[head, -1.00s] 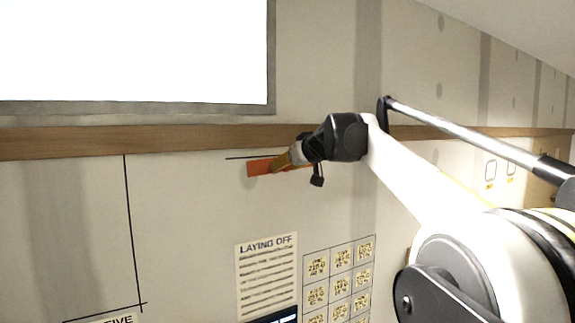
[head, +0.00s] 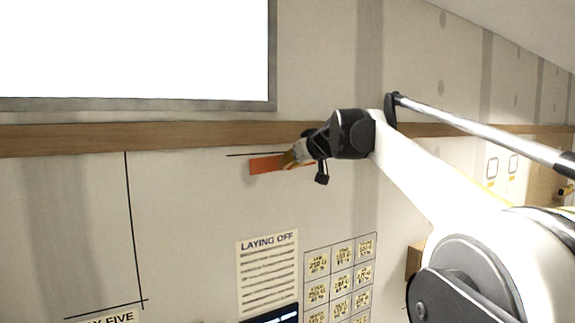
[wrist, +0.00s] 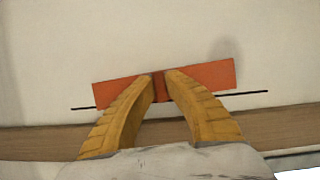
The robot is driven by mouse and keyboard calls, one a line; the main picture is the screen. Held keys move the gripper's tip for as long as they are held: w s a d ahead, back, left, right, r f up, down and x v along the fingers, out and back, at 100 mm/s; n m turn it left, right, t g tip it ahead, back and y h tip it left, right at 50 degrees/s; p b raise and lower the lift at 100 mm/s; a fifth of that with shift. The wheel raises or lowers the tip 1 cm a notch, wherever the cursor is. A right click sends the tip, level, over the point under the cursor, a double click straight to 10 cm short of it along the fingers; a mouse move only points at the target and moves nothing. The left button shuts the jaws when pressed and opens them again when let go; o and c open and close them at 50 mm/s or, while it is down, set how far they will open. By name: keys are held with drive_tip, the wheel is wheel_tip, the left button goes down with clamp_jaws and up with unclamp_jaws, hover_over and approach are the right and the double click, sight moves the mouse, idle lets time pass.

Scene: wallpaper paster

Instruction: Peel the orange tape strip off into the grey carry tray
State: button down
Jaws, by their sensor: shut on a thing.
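The orange tape strip (head: 265,164) lies along a short black line on the pale wall, just below the wooden rail. My gripper (head: 292,158) is at the strip's right part in the head view and hides some of it. In the wrist view the strip (wrist: 207,76) runs across the picture, and the two yellow fingertips of my gripper (wrist: 160,74) are close together on its middle, with a darker bit of orange between them. I cannot tell whether any of the strip has lifted from the wall. The grey carry tray is not in view.
The wooden rail (head: 200,134) crosses the wall above the strip, with a bright white panel (head: 130,50) over it. A "LAYING OFF" sheet (head: 267,272) and a grid of labels (head: 340,280) are below.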

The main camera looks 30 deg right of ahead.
drive_tip(key=shift+s, duration=1.85)
drive_tip(key=shift+s, duration=0.1)
approach(290, 169)
drive_tip(key=shift+s+d+f+b, duration=0.15)
drive_tip(key=shift+s+f, duration=0.15)
drive_tip(key=shift+f, duration=0.3)
drive_tip(key=shift+s+f+b, duration=0.15)
drive_tip(key=shift+s+f, duration=0.2)
drive_tip(key=shift+f, duration=0.2)
